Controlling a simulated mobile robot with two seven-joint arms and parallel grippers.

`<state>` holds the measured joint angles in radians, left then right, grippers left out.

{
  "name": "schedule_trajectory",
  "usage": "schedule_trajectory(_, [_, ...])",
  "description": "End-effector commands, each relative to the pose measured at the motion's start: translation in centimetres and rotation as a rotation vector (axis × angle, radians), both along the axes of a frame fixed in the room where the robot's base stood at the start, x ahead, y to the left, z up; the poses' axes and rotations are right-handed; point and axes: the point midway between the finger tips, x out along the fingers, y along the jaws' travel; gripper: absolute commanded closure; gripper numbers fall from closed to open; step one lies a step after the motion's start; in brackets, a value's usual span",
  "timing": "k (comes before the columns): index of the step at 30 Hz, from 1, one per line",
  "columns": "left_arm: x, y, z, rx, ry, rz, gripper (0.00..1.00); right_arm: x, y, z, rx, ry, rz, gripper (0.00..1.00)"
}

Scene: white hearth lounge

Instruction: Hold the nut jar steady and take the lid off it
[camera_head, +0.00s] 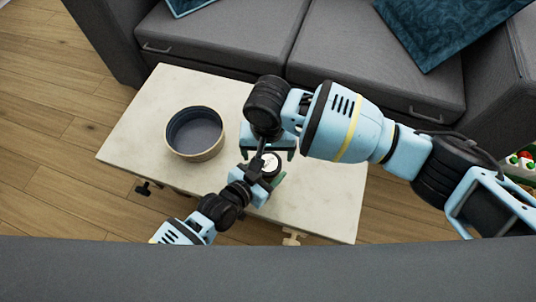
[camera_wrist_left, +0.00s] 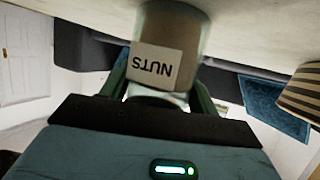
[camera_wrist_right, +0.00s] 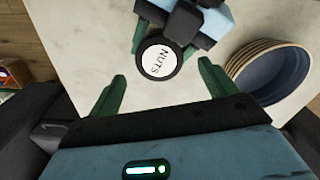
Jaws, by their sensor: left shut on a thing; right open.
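The nut jar (camera_wrist_left: 190,28) has a white NUTS label and appears upside down in the left wrist view, against the pale table top. Its round lid (camera_wrist_right: 158,60), white with a dark rim and marked NUTS, faces up in the right wrist view and shows in the head view (camera_head: 270,164). My left gripper (camera_wrist_left: 160,90) is shut on the jar, with a green finger on each side. My right gripper (camera_wrist_right: 161,75) is open above the lid, its fingertips on either side and apart from it. In the head view the arms partly hide the jar.
The jar is at a pale table (camera_head: 150,110). A round wooden bowl (camera_head: 196,134) with a dark inside stands left of the grippers, and shows at the right wrist view's right. A grey sofa (camera_head: 220,35) with teal cushions (camera_head: 445,28) lies behind the table.

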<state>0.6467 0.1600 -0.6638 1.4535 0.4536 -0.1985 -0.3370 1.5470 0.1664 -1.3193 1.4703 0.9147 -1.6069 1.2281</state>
Motion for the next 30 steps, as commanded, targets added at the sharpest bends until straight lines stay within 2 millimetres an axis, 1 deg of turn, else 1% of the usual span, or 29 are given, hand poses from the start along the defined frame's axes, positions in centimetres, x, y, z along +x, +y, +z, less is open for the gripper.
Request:
schedule_trajectory(3, [0.0, 0.0, 0.0, 0.0, 0.0, 0.0, 1.0, 0.0, -0.1, 0.2, -0.001, 0.0, -0.001, 0.16])
schedule_trajectory(5, [0.0, 0.0, 0.0, 0.0, 0.0, 0.001, 1.0, 0.0, -0.1, 0.2, -0.002, 0.0, -0.002, 0.2])
schedule_trajectory(8, [0.0, 0.0, 0.0, 0.0, 0.0, 0.001, 1.0, 0.1, -0.1, 0.5, -0.001, -0.001, -0.024, 0.2])
schedule_trajectory(15, [0.0, 0.1, 0.0, 0.0, 0.0, 0.001, 1.0, 0.1, -0.1, 2.7, -0.001, -0.002, -0.204, 0.2])
schedule_trajectory(19, [0.0, 0.1, 0.0, 0.0, 0.0, 0.001, 1.0, 0.0, -0.1, 3.4, -0.001, -0.001, -0.273, 0.2])
schedule_trajectory(26, [0.1, 0.1, 0.0, 0.001, -0.001, 0.001, 1.0, 0.0, -0.1, 3.5, -0.003, 0.002, -0.296, 0.2])
schedule_trajectory(30, [0.1, 0.1, 0.0, 0.001, -0.001, 0.001, 1.0, -0.1, -0.1, 2.5, -0.004, 0.002, -0.294, 0.2])
